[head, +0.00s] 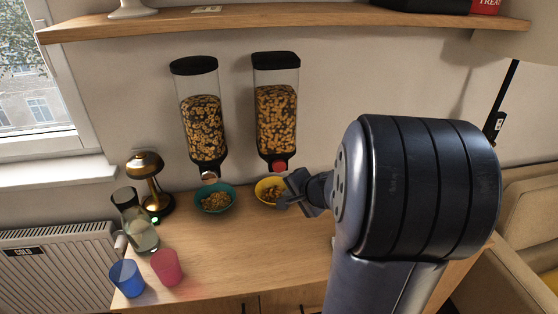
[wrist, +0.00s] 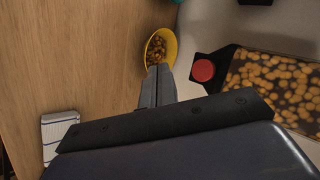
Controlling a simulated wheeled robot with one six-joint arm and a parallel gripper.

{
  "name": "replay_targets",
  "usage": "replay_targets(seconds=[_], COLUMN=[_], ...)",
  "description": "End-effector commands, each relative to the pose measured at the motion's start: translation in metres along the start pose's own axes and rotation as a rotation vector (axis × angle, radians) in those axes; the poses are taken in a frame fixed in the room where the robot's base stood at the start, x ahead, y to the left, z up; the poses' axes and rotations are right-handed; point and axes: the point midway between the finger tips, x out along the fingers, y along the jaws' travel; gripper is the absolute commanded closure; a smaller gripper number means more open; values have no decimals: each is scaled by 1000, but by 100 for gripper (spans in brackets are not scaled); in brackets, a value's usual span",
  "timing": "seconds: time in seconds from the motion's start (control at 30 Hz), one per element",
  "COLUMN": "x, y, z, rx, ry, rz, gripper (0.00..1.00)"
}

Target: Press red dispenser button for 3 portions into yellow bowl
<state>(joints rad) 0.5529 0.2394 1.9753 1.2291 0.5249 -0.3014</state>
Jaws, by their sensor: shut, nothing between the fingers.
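The red dispenser button (head: 279,166) is at the foot of the right wall dispenser (head: 276,112); it also shows in the wrist view (wrist: 203,70). The yellow bowl (wrist: 174,53) stands on the counter below it with some cereal inside; it also shows in the head view (head: 259,187), partly hidden by my gripper. My gripper (head: 288,186) is shut and empty. In the wrist view its fingertips (wrist: 159,72) overlap the bowl's near edge and sit left of the red button, apart from it.
A teal bowl (head: 203,206) with cereal stands under the left dispenser (head: 200,120). A lamp (head: 149,175), glass jug (head: 142,236), blue cup (head: 125,280) and red cup (head: 167,266) stand at the counter's left. A shelf (head: 300,18) runs above. The counter's middle is clear.

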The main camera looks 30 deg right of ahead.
Motion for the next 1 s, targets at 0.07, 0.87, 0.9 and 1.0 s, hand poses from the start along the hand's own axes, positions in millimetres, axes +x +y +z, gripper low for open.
replay_targets(seconds=[0.07, 0.87, 0.9, 1.0], x=[0, 37, 41, 50], y=[0, -30, -32, -37], z=[0, -28, -31, -37], rx=[0, 0, 0, 0], ry=[0, -2, -2, -1], rz=[0, 1, 1, 0], gripper=[100, 100, 100, 100])
